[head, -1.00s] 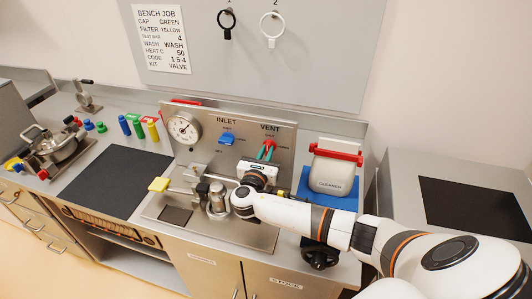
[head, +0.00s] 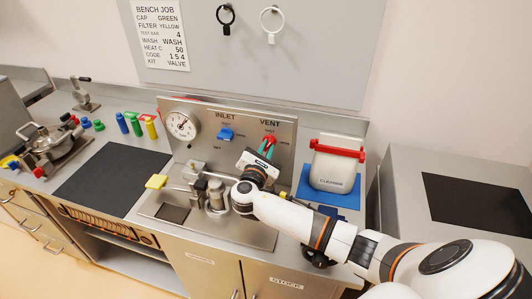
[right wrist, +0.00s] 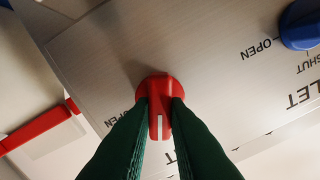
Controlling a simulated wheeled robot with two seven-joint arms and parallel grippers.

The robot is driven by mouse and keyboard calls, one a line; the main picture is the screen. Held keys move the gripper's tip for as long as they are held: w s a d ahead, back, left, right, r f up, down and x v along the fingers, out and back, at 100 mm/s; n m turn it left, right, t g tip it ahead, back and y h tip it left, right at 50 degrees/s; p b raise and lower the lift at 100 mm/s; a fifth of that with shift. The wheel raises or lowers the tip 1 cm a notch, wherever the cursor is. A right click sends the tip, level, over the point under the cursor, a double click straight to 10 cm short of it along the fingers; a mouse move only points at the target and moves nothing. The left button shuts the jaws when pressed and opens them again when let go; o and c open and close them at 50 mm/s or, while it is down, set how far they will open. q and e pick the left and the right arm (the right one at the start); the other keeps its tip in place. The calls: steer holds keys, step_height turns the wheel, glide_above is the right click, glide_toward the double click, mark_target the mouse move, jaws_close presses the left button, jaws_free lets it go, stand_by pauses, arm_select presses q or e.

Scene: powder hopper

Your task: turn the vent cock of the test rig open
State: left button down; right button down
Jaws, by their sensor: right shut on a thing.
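The vent cock is a red handle (head: 270,139) under the word VENT on the upright steel panel (head: 200,150) of the test rig. My right gripper (head: 267,150) is shut on it with green fingers. In the right wrist view the red handle (right wrist: 158,92) sits between both fingertips (right wrist: 158,108). Its white line points down in that picture, towards a label mostly hidden by the fingers. The word OPEN stands to the left of the handle there. My left gripper is not in view.
The blue inlet cock (head: 226,134) and a round gauge (head: 182,125) are left of the vent cock. A white container with a red bar (head: 335,165) stands close on the right. Pipes and a metal cylinder (head: 216,194) are below. A black mat (head: 112,178) lies left.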

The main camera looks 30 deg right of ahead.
steer(key=m+b, duration=0.1)
steer(key=m, duration=0.1)
steer(key=m+b, duration=0.1)
steer(key=shift+s+f+m+b, duration=0.1)
steer(key=shift+f+m+b, duration=0.2)
steer(key=shift+m+b, duration=0.1)
steer(key=m+b, duration=0.4)
steer(key=shift+f+m, duration=0.15)
steer(key=shift+m, duration=0.15)
steer(key=shift+m+b, duration=1.9)
steer(key=shift+m, duration=0.1)
steer(key=c, duration=1.4)
jaws_free()
steer(key=shift+d+r, duration=0.1)
steer(key=shift+r, duration=0.1)
